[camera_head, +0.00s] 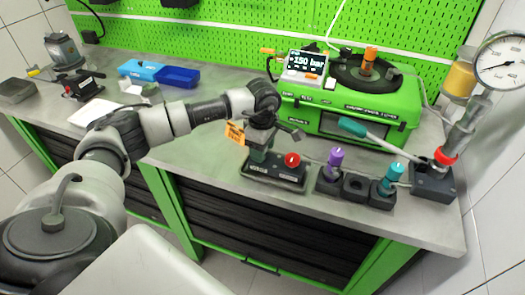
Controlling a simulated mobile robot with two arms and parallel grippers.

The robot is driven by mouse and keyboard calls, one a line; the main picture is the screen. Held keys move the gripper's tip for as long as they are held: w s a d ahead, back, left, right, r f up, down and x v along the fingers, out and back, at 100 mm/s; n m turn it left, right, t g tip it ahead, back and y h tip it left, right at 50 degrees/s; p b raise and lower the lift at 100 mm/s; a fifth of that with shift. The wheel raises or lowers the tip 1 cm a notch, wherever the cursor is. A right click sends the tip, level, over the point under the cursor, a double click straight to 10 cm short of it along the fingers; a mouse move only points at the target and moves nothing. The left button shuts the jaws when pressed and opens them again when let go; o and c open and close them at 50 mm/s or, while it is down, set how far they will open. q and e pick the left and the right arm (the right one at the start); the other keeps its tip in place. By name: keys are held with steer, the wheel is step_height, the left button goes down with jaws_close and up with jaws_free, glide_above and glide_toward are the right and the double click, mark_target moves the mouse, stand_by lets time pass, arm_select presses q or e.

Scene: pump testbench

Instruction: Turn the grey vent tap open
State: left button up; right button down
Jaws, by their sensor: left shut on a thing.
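My left gripper (263,124) comes in from the left and points down over a black valve block (272,174) on the bench. It is shut on the grey vent tap (258,153), which stands at the left of this block. The gripper hides most of the tap's handle, so its turn angle cannot be told. An orange tag (235,133) hangs beside the tap. A red knob (292,160) sits on the same block, just right of the gripper. My right gripper is not in view.
A green pump unit (350,120) with a display (307,60) stands behind. A pressure gauge (502,62) is far right. Blue trays (178,76) stand back left.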

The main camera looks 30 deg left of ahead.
arm_select(q)
steer(key=shift+a+n, duration=0.1)
steer(key=shift+n, duration=0.5)
steer(key=shift+r, duration=0.1)
steer(key=o, duration=0.9)
steer(key=shift+o, duration=0.2)
step_height(320, 180, up, 11)
steer(key=b, duration=0.2)
